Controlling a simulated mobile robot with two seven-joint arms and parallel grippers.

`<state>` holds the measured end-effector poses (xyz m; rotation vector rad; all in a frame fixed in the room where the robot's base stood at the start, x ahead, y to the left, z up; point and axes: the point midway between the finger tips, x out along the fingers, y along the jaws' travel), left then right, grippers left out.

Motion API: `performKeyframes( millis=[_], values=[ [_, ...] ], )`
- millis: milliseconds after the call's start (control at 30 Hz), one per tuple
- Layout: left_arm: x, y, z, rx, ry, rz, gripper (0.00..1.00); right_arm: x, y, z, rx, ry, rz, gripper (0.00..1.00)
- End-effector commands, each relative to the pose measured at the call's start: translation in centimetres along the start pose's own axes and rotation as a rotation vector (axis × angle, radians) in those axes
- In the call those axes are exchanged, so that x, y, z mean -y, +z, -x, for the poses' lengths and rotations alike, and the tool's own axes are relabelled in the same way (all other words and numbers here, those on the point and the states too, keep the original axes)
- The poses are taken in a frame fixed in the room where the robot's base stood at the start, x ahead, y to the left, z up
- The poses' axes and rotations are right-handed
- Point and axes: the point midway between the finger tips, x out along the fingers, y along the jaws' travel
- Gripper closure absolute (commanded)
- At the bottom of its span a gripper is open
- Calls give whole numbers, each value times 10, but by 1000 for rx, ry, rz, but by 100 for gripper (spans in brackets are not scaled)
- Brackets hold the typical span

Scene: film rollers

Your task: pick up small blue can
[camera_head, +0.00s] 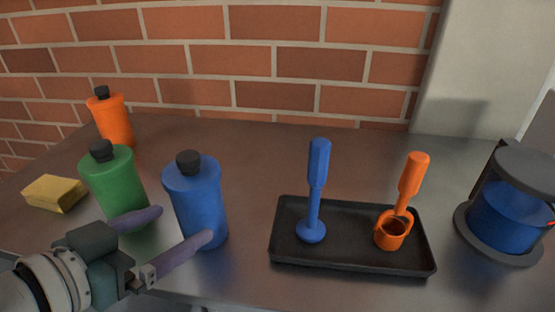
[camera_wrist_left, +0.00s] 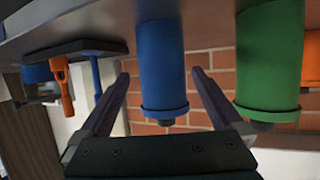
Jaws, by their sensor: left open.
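A blue can (camera_head: 197,205) with a black cap stands upright near the front edge of the table, between a green can and a black tray. My left gripper (camera_head: 182,225) is open at the lower left, with its fingers spread and nothing held. One fingertip overlaps the lower front of the blue can in the head view; I cannot tell whether it touches. In the left wrist view, which looks upside down, the blue can (camera_wrist_left: 161,58) shows between the two fingers (camera_wrist_left: 158,82), beyond the palm. My right gripper is not in view.
A green can (camera_head: 114,184) stands close left of the blue can. A black tray (camera_head: 350,265) holds a blue tool (camera_head: 315,190) and an orange tool (camera_head: 411,177). A grey device with a blue drum (camera_head: 503,216) stands right.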

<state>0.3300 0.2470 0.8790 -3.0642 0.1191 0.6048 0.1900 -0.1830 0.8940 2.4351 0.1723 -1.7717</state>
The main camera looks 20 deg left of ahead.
Motion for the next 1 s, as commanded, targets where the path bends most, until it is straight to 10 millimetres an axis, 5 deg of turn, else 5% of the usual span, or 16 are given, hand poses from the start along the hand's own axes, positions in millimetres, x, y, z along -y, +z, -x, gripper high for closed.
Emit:
performKeyframes(
  millis=[500, 800, 1000],
  values=[
    [3, 1, -62, 1, 1, 0, 0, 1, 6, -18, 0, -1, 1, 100],
    [2, 0, -68, 3, 1, 0, 0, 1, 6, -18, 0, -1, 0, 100],
    [2, 0, -67, 3, 1, 0, 21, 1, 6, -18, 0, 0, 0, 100]
  ],
)
